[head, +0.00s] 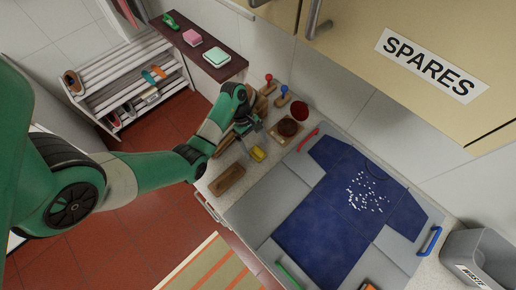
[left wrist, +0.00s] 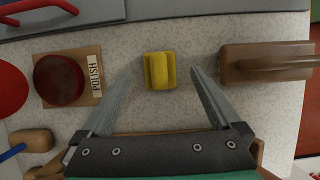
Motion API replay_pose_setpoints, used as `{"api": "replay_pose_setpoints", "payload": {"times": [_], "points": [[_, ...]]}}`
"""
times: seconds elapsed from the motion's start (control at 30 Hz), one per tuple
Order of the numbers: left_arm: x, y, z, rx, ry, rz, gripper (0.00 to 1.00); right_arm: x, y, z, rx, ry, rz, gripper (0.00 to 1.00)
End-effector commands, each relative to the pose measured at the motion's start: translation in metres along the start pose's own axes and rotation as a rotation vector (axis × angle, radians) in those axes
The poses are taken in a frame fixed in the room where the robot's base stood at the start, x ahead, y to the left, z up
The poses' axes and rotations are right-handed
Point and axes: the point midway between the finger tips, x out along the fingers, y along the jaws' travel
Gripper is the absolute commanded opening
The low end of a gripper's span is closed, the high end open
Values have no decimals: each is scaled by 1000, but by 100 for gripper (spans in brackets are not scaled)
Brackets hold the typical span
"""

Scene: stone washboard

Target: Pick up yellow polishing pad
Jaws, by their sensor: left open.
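The yellow polishing pad (left wrist: 160,71) lies on the speckled stone counter in the left wrist view, centred ahead of the fingers. It also shows in the head view (head: 258,154) as a small yellow block. My left gripper (left wrist: 162,82) is open, with one finger on each side of the pad's line and nothing held between them. In the head view the left gripper (head: 247,138) is just behind the pad, partly hidden by its own wrist. I cannot tell its exact height above the counter. My right gripper is not in view.
A brown wooden block tool (left wrist: 262,62) lies right of the pad in the wrist view. A dark red disc (left wrist: 60,80) on a board labelled POLISH lies left. A blue cloth (head: 330,200) covers the grey folding board. A grey bin (head: 480,245) stands far right.

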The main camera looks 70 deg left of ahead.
Motion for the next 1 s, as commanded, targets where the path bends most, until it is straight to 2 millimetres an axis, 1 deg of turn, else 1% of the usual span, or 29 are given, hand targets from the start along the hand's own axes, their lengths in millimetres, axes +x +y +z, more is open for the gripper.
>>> {"api": "replay_pose_setpoints", "payload": {"times": [0.03, 0.1, 0.17, 0.27, 0.43, 0.57, 0.6, 0.67, 0.7, 0.77, 0.8, 0.87, 0.9, 0.93, 0.97, 1.0], "points": [[12, 0, 0, 1, -1, -4, 98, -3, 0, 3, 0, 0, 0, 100], [24, 0, 0, 0, -1, -4, 98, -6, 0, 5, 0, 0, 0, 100], [31, 0, 0, 0, 0, -3, 98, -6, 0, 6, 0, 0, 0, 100], [35, 0, 1, 0, 0, -2, 98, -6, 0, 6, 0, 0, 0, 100], [34, 0, 1, 0, 1, -1, 98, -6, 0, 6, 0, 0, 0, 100], [34, 0, 1, 0, 1, 0, 74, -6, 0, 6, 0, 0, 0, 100], [34, 0, 1, 0, 1, 0, 67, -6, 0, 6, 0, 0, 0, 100], [34, 0, 1, 0, 1, 0, 56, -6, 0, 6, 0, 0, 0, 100], [34, 1, 1, 0, 1, 0, 49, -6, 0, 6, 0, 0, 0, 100], [34, 1, 1, 0, 1, 0, 38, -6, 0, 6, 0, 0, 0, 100], [34, 1, 1, 0, 1, 0, 31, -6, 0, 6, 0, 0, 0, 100], [34, 1, 1, 0, 1, 0, 20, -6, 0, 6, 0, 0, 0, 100], [34, 1, 1, 0, 1, 0, 13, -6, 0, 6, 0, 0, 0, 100], [34, 1, 1, 0, 1, 0, 9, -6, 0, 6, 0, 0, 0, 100], [34, 1, 1, 0, 1, 0, 2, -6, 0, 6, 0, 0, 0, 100], [34, 1, 1, 0, 1, 0, 0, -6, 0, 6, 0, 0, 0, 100]]}}
